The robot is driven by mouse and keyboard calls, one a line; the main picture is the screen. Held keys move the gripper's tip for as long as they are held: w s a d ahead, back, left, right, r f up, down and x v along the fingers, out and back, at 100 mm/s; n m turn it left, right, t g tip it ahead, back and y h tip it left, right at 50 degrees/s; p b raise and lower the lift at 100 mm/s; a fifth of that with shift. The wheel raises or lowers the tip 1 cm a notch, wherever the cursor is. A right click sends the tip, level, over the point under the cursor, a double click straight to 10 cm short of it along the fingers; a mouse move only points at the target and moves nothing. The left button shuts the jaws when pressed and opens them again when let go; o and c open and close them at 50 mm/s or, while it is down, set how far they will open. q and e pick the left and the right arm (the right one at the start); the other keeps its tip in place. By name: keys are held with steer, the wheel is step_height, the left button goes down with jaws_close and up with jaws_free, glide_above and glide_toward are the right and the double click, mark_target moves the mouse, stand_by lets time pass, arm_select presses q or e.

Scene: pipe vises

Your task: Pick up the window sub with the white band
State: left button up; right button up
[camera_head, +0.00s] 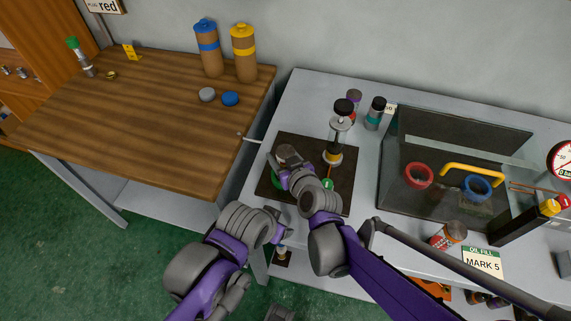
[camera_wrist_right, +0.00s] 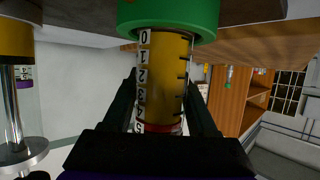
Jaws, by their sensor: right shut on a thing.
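My right gripper (camera_wrist_right: 160,108) is shut on an amber cylinder (camera_wrist_right: 166,78) with a numbered white scale strip down its side. A green collar (camera_wrist_right: 168,15) sits on the cylinder's end by the dark mat, and a red ring shows near the fingers. In the head view the right hand (camera_head: 285,158) is over the mat and hides most of the cylinder. I cannot make out a separate white band on it. A second amber piece (camera_head: 333,155) with a metal rod and black top stands on the mat; it also shows in the wrist view (camera_wrist_right: 14,38).
The dark mat (camera_head: 345,199) lies on the grey bench, with a green ring (camera_head: 327,184) on it. A glass-walled tray (camera_head: 420,204) with red and blue rings stands right. Small bottles (camera_head: 375,112) stand behind. The wooden table (camera_head: 150,120) at left is mostly clear.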

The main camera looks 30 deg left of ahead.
jaws_close()
